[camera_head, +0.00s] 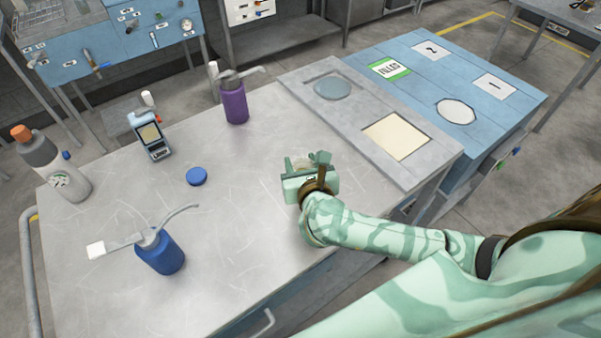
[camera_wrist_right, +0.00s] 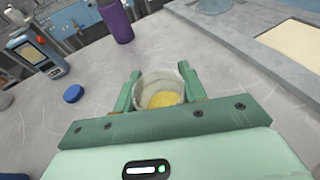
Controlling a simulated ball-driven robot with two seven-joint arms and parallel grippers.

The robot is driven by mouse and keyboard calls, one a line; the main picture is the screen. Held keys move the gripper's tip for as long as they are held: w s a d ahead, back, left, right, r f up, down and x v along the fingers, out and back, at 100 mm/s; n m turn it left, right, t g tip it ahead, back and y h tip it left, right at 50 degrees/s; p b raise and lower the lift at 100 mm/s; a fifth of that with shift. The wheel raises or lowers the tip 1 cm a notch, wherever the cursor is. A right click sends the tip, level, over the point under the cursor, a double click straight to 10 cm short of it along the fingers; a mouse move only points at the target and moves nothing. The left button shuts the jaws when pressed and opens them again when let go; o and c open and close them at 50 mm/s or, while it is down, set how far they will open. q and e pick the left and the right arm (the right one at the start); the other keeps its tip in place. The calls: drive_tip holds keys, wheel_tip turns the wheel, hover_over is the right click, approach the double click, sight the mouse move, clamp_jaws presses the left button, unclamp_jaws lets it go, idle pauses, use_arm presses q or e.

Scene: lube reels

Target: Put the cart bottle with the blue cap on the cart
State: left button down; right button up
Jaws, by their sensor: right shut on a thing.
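My right gripper (camera_head: 305,163) is shut on a clear, open-topped bottle (camera_wrist_right: 158,78) with yellow contents at its bottom. In the wrist view, a green finger stands on either side of it. In the head view the gripper hides most of the bottle, so I cannot tell whether it touches the table. No cap is on it. A round blue cap (camera_head: 196,176) lies loose on the grey table, left of the gripper; it also shows in the wrist view (camera_wrist_right: 73,93). The blue cart (camera_head: 490,65) stands at the upper right, beyond a grey panel. My left gripper is not in view.
The grey panel (camera_head: 362,107) has a round recess and a cream square. The cart top bears a "FILLED" label (camera_head: 389,69), squares marked 1 and 2, and a white disc (camera_head: 456,111). A purple oiler (camera_head: 235,103), blue oiler (camera_head: 160,252), handheld device (camera_head: 150,137) and orange-topped bottle (camera_head: 58,170) stand leftward.

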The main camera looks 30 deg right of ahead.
drive_tip(key=shift+w+f, duration=0.2)
drive_tip(key=shift+f, duration=0.1)
drive_tip(key=shift+w+d+f+b, duration=0.15)
drive_tip(key=shift+w+f+b, duration=0.1)
drive_tip(key=shift+f, duration=0.75)
drive_tip(key=shift+w+d+f+b, duration=0.1)
drive_tip(key=shift+f+b, duration=0.15)
drive_tip(key=shift+f, duration=0.7)
drive_tip(key=shift+f, duration=0.2)
drive_tip(key=o, duration=1)
drive_tip(key=shift+r, duration=0.1)
